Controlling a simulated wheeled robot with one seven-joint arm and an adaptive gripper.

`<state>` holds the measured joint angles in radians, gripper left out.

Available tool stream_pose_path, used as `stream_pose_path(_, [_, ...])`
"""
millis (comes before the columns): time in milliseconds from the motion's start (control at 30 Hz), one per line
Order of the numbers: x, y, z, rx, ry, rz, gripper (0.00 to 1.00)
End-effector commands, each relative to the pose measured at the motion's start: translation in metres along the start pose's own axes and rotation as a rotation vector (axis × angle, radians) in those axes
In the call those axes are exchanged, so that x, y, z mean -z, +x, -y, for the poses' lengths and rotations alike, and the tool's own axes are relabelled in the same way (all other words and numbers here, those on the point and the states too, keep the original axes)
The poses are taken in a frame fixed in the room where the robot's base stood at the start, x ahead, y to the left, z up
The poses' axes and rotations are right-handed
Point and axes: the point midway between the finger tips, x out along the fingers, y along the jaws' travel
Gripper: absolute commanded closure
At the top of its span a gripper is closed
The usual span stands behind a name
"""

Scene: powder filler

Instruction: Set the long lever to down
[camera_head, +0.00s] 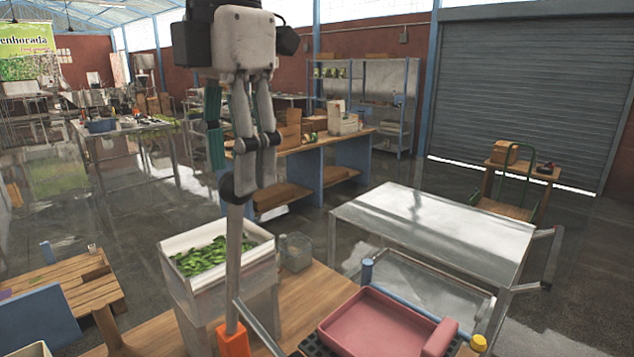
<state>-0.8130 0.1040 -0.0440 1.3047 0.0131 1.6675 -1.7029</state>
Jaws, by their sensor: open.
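A long, pale grey upright bar, which looks like the long lever (233,265), stands near the picture's centre-left. Its foot is at an orange piece (232,342), and a dark ring sits near its upper end. My gripper (250,150) hangs from the top of the picture, with its white body above and its grey fingers pointing down. It is open. Its fingers overlap the bar's upper end in the picture; I cannot tell whether they touch it. Most of the powder filler and the bar's pivot cannot be made out.
A white bin (185,293) of green leaves and a clear container (296,252) stand on the wooden bench (160,335). A pink tray (375,325) is at front right, near a yellow knob (479,343). A metal table (435,225) lies beyond. Floor shows around it.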

Motion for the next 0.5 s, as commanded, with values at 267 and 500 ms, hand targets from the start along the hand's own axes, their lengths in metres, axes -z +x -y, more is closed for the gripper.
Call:
stream_pose_path(267, [0.001,0.032,0.0,0.0,-0.001,0.0,0.47])
stream_pose_path(500, [0.0,0.038,0.0,-0.001,0.0,0.0,0.47])
